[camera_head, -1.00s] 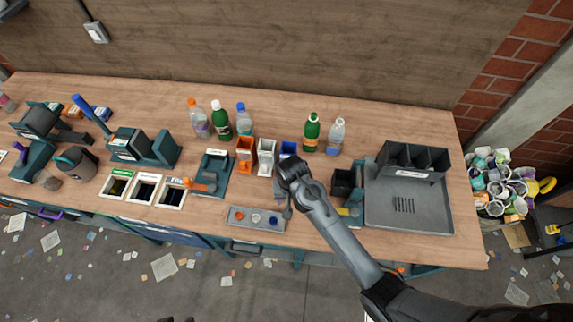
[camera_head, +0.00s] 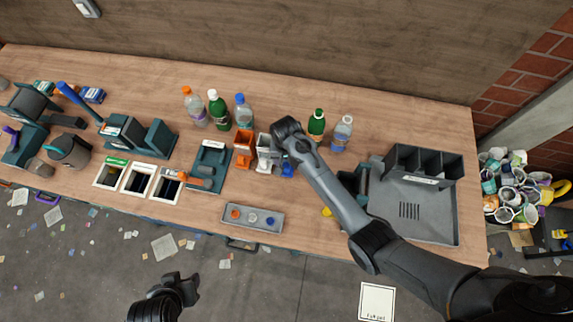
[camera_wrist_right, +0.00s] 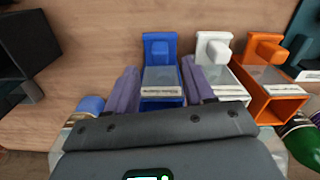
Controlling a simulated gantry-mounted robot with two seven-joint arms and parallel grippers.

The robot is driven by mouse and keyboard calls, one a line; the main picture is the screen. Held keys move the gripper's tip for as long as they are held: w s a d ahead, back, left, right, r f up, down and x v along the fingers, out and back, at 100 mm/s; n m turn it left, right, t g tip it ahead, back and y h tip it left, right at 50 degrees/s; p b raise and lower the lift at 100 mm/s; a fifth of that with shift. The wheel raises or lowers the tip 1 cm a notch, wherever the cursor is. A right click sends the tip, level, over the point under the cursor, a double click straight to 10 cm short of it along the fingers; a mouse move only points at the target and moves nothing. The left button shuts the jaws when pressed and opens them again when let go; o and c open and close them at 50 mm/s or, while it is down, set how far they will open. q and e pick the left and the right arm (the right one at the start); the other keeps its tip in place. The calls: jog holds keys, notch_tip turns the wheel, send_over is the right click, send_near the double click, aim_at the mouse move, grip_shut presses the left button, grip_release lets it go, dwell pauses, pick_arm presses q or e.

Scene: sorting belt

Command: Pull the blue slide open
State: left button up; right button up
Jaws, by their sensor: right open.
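The blue slide (camera_wrist_right: 159,52) shows in the right wrist view as a blue unit with a raised knob-like block, a clear plate and a label. In the head view, my right arm mostly hides it, leaving a small blue part (camera_head: 288,170). My right gripper (camera_wrist_right: 161,92) is open, with one finger on each side of the blue slide. I cannot tell whether the fingers touch it. I cannot tell how far the slide is pulled out. My left gripper (camera_head: 181,287) is at the bottom of the head view, away from the bench; its jaws are unclear.
A white unit (camera_wrist_right: 212,55) and an orange unit (camera_wrist_right: 264,62) stand close beside the blue one. Several bottles stand behind, including a green one (camera_head: 316,126). A grey tray (camera_head: 252,218) with coloured buttons lies in front. A large grey tray (camera_head: 436,222) is right.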

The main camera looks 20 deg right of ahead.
aim_at(286, 167)
jog(key=shift+f, duration=2.8)
jog(key=shift+c, duration=0.5)
grip_shut()
